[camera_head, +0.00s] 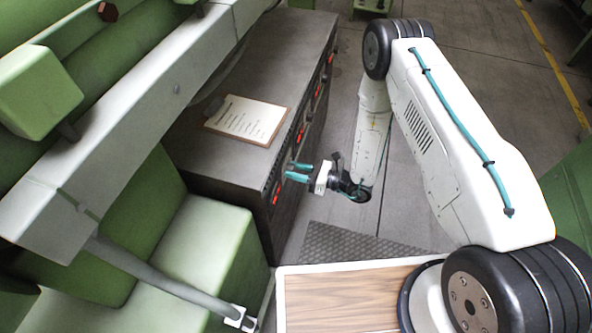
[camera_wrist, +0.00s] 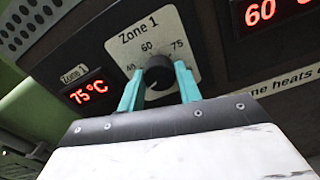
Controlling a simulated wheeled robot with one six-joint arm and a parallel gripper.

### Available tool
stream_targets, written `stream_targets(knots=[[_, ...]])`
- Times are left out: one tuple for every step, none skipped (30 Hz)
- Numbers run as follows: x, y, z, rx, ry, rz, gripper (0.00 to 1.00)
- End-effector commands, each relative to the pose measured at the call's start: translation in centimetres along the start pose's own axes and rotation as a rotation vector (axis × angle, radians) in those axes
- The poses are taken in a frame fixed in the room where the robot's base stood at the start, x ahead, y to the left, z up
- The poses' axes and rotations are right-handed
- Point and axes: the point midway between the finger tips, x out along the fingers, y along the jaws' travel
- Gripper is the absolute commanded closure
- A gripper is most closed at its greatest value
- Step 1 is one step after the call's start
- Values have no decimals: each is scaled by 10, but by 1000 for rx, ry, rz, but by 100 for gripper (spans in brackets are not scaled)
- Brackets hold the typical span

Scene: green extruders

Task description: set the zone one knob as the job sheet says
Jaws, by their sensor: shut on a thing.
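The black zone one knob (camera_wrist: 158,72) sits on a pale dial plate marked "Zone 1", with 60 above it, 75 to its right and a partly blurred number to its left. My gripper (camera_wrist: 158,88) is shut on the knob, one teal finger on each side. No clear pointer shows on the knob. The red "Zone 1" display (camera_wrist: 88,91) reads 75 °C. In the head view my gripper (camera_head: 291,172) is at the front face of the dark cabinet (camera_head: 225,165); the knob is hidden there. The job sheet (camera_head: 246,118) lies on a clipboard on the cabinet top, its writing too small to read.
Another red display (camera_wrist: 262,12) to the right reads 60 °C. Several red displays run along the cabinet front. Green extruder machinery (camera_head: 215,240) stands on the left. A dark ribbed mat (camera_head: 350,245) lies on the floor in front of the cabinet.

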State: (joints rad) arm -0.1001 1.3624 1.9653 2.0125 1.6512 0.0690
Motion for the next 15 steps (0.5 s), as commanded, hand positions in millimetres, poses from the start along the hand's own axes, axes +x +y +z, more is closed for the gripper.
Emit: stream_targets(knots=[[0, 0, 0, 43, 0, 0, 89], [0, 1, 0, 71, 0, 0, 89], [0, 1, 0, 109, 0, 0, 89], [0, 1, 0, 138, 0, 0, 89], [0, 1, 0, 166, 0, 0, 89], [0, 1, 0, 205, 0, 0, 89], [0, 1, 0, 233, 0, 0, 89], [0, 1, 0, 262, 0, 0, 89], [0, 1, 0, 300, 1, 0, 89], [0, 1, 0, 329, 1, 0, 89], [0, 1, 0, 357, 0, 0, 89], [0, 1, 0, 395, 1, 0, 89], [0, 1, 0, 424, 1, 0, 89], [0, 1, 0, 452, 1, 0, 89], [0, 1, 0, 490, 1, 0, 89]])
